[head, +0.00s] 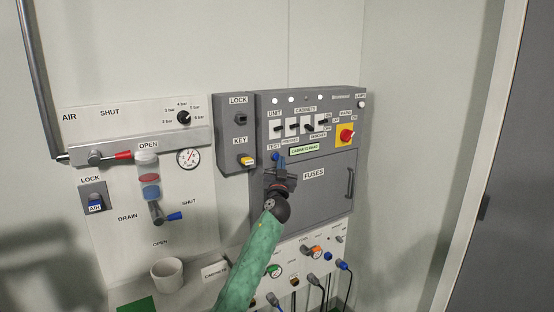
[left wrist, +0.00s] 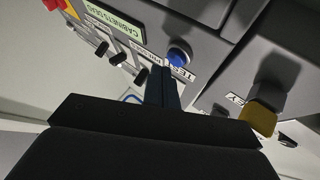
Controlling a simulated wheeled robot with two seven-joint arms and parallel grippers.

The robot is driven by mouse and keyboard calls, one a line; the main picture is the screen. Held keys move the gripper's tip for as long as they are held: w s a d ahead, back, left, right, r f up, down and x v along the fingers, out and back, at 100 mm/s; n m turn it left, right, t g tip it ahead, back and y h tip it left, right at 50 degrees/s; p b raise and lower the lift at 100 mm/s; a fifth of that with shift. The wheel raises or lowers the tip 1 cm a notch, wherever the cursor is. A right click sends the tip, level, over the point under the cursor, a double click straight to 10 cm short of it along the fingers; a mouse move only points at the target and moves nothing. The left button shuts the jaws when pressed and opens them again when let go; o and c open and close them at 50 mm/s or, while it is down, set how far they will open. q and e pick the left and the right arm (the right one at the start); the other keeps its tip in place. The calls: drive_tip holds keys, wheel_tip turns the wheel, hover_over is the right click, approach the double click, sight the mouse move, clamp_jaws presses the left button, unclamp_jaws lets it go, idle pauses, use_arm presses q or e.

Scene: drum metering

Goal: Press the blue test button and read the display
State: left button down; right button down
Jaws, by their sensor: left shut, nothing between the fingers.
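My left gripper (head: 279,169) is shut and empty, just below the button. In the left wrist view its fingertips (left wrist: 160,74) are close beside the button; I cannot tell whether they touch it. The display (head: 304,148) is a lit greenish strip right of the button. It also shows in the left wrist view (left wrist: 115,22). It reads "CABINETS" and a second word that looks like "DEAD". My right gripper is out of view.
Black switches (head: 293,126) stand above the display, with a red rotary switch (head: 346,134) on a yellow plate at right. A yellow key (head: 246,160) sticks out at left. The fuses door (head: 325,190) is below. A white cup (head: 167,274) stands lower left.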

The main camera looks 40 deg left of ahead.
use_arm(q)
drive_tip(key=shift+d, duration=0.1)
drive_tip(key=shift+s+d, duration=0.35)
drive_tip(key=shift+d, duration=0.4)
drive_tip(key=shift+s+d, duration=0.3)
drive_tip(key=shift+d, duration=0.5)
drive_tip(key=shift+s+d, duration=0.35)
drive_tip(key=shift+d, duration=0.4)
